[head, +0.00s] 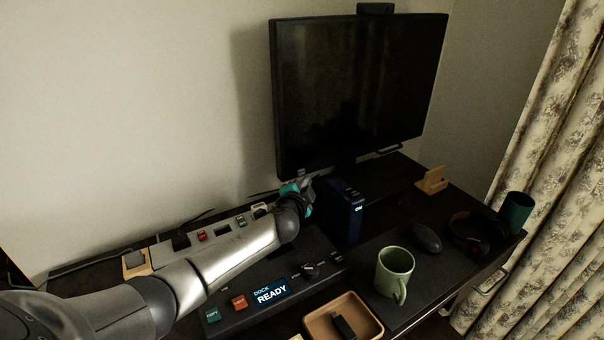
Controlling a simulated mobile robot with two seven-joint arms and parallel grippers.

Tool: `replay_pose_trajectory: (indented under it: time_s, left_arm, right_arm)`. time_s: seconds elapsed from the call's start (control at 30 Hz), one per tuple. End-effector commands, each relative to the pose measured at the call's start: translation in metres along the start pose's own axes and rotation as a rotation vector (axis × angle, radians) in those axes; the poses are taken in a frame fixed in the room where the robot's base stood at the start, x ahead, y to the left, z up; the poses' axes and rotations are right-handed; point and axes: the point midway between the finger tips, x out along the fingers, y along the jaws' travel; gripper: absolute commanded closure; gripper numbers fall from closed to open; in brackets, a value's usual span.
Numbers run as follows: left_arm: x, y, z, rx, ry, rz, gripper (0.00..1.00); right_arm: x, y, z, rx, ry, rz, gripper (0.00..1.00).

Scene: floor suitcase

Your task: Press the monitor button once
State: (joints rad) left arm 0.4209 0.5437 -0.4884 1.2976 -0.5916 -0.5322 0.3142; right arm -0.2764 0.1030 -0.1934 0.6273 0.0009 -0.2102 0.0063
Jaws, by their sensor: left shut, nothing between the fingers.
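The monitor (358,90) stands at the back of the dark desk, its screen black. My left gripper (303,178) is shut and empty, at the lower left corner of the monitor, by its bottom edge. Whether the fingertips touch the monitor cannot be told. I cannot make out the monitor button; the gripper may cover it. My right gripper is out of view.
A blue box (346,218) lit "ON" stands right of my left gripper. In front are a dock panel (270,291) reading "READY", a wooden tray (316,319), a green mug (393,271) and a mouse (427,237). A power strip (170,252) lies behind my arm.

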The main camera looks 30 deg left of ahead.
Motion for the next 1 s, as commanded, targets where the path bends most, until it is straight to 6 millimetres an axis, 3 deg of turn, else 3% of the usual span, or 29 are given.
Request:
replay_pose_trajectory:
  time_s: [0.63, 1.0]
  left_arm:
    - [-0.033, 0.024, -0.025, -0.003, 0.001, 0.002, 1.00]
    - [-0.035, 0.026, -0.025, -0.001, 0.001, 0.001, 1.00]
  right_arm:
    - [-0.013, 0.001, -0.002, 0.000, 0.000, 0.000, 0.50]
    - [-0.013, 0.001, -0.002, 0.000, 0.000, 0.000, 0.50]
